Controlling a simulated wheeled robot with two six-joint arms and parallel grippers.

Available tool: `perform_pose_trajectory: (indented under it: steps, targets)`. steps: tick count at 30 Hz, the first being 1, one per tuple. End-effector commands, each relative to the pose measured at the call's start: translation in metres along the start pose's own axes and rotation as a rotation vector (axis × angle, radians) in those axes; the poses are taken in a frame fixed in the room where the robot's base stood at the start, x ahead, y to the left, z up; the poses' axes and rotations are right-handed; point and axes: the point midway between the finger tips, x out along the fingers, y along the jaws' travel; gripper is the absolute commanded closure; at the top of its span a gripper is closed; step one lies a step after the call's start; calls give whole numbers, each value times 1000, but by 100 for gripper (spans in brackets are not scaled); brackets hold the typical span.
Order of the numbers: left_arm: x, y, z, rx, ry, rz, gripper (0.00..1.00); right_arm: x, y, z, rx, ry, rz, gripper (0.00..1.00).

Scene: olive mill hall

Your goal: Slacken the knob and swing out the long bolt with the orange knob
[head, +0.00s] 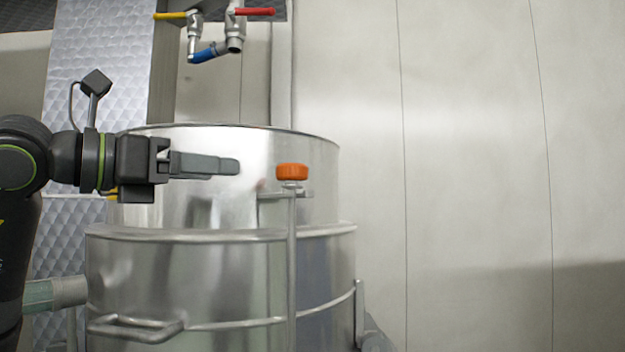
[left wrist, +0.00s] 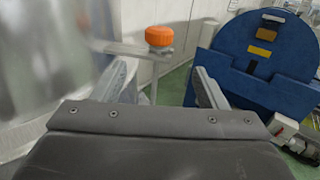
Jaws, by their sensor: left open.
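The orange knob (head: 292,172) sits on top of the long upright bolt (head: 292,260), in front of the steel vessel (head: 220,270). A short bracket (head: 272,195) reaches from the vessel to the bolt just below the knob. My left gripper (head: 238,166) points right, with its fingertips a short way left of the knob and apart from it. In the left wrist view my left gripper (left wrist: 163,85) has its two fingers spread, with nothing between them; the orange knob (left wrist: 159,36) shows beyond them. The bolt is upright. My right gripper is not in view.
Valves with red (head: 254,11) and yellow handles and a blue spout hang above the vessel. A loop handle (head: 135,327) sticks out at the vessel's lower left. A blue machine (left wrist: 262,60) stands to the right in the left wrist view. The space right of the knob is clear.

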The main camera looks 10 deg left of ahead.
Motion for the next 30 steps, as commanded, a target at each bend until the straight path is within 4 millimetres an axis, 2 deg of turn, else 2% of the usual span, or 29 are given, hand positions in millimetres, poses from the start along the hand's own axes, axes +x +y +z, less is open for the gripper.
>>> perform_pose_trajectory:
  steps: [3, 5, 12, 15, 18, 24, 30]
  targets:
    - [-4, 4, 6, 7, 1, 32, 34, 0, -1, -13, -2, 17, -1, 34]
    - [-1, 4, 6, 6, 4, 32, 34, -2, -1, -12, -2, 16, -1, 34]
    - [32, 4, 7, 3, 5, 26, 34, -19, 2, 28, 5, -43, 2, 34]
    - [48, 4, 7, 2, 5, 25, 34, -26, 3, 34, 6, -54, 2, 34]
    - [65, 5, 7, 2, 5, 24, 34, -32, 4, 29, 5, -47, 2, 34]
    - [99, 5, 7, 1, 5, 24, 34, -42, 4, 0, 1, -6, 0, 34]
    - [133, 7, 7, 1, 5, 25, 34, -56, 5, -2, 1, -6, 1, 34]
